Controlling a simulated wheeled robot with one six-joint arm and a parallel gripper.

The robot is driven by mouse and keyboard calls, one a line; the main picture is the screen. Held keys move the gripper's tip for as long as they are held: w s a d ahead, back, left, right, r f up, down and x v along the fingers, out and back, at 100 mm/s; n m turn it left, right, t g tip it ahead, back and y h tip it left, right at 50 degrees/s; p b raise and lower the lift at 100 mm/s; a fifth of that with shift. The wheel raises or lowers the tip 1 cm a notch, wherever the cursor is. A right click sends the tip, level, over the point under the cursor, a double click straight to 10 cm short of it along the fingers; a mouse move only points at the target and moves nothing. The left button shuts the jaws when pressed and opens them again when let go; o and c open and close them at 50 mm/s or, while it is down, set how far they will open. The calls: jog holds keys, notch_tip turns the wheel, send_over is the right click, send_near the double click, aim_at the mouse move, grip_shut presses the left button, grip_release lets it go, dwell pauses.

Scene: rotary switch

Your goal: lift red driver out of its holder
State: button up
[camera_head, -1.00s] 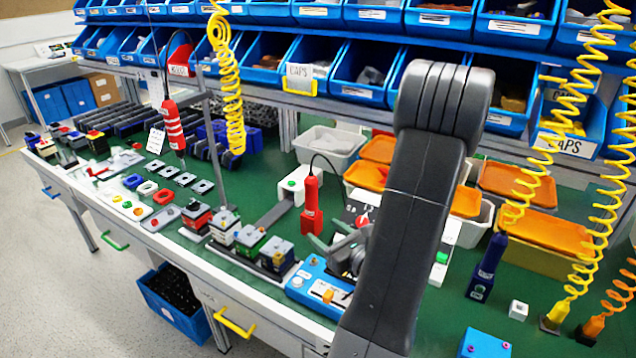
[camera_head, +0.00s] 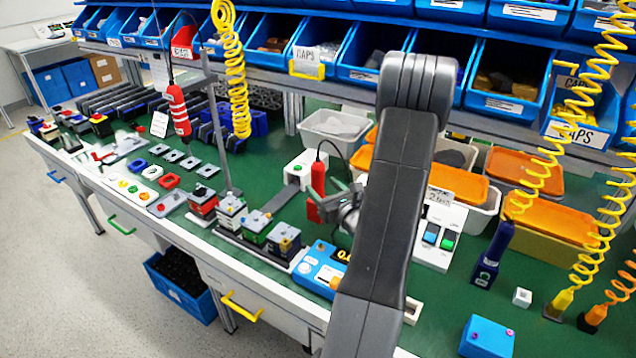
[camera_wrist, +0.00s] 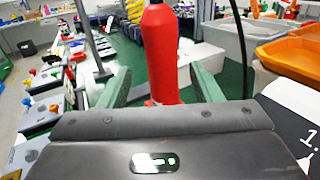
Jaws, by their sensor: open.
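The red driver (camera_head: 318,180) stands upright on the green bench, with a black cable from its top. In the wrist view the red driver (camera_wrist: 162,50) rises between the two green-grey fingers of my gripper (camera_wrist: 162,88). The fingers are open, one on each side, and gaps to the driver show. In the head view my gripper (camera_head: 330,198) is at the driver's lower part, partly hidden by my arm. The driver's lower end and its seat in the holder are hidden.
A white block (camera_head: 302,165) stands just left of the driver. A blue box with a display (camera_head: 318,268) and a row of switch blocks (camera_head: 257,225) lie in front. Orange-lidded bins (camera_head: 375,160) are behind. Another red tool (camera_head: 178,110) hangs at left.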

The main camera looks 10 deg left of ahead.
aim_at(322, 184)
jog(key=x, duration=0.4)
jog(key=shift+w+f+p, duration=0.1)
jog(key=shift+w+p, duration=0.05)
jog(key=shift+p, duration=0.25)
jog(key=shift+d, duration=0.1)
grip_shut()
jog(key=shift+r, duration=5.05)
jog(key=c, duration=0.9)
grip_release()
grip_shut()
